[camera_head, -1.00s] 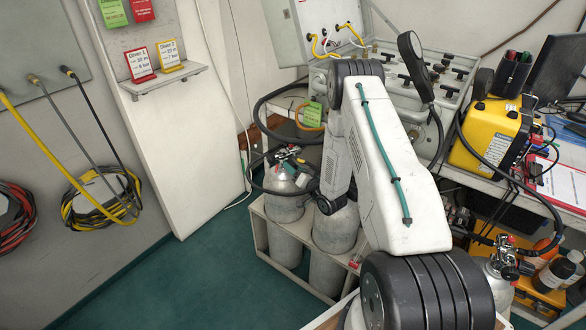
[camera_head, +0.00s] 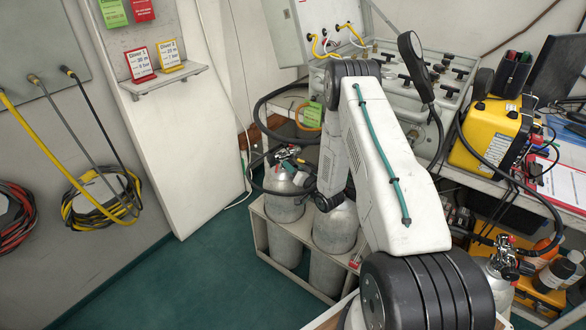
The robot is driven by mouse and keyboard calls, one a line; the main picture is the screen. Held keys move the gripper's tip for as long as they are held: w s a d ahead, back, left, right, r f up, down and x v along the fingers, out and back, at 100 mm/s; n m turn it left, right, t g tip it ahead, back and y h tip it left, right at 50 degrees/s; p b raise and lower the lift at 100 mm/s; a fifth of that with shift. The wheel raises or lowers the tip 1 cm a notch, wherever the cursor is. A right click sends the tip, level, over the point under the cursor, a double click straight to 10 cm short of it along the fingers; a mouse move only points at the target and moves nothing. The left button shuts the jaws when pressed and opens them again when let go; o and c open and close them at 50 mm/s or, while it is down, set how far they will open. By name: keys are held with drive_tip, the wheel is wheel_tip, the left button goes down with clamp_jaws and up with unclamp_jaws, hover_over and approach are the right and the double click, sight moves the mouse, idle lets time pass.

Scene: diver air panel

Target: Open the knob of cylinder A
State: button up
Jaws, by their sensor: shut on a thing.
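A grey gas cylinder (camera_head: 284,205) stands upright in the white rack, left of my arm. Its metal valve (camera_head: 287,153) with small red and green parts is on top. My gripper (camera_head: 303,164) is at the right side of this valve, small and partly lost among dark parts. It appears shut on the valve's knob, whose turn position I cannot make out. A second cylinder (camera_head: 335,228) stands to the right, its top hidden behind my arm. No letter is readable on either cylinder.
The white rack (camera_head: 258,222) surrounds the cylinders. A black hose (camera_head: 259,112) loops above them near the panel (camera_head: 398,62). A yellow unit (camera_head: 487,135) sits on the desk at right. Another cylinder (camera_head: 497,285) stands at lower right. The green floor at left is clear.

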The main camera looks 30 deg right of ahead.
drive_tip(key=n, duration=0.6)
idle(0.3)
drive_tip(key=shift+n, duration=0.3)
drive_tip(key=o, duration=1)
drive_tip(key=shift+s, duration=0.1)
drive_tip(key=shift+s+d+r, duration=0.1)
drive_tip(key=shift+s+d, duration=0.05)
drive_tip(key=shift+s, duration=3.7)
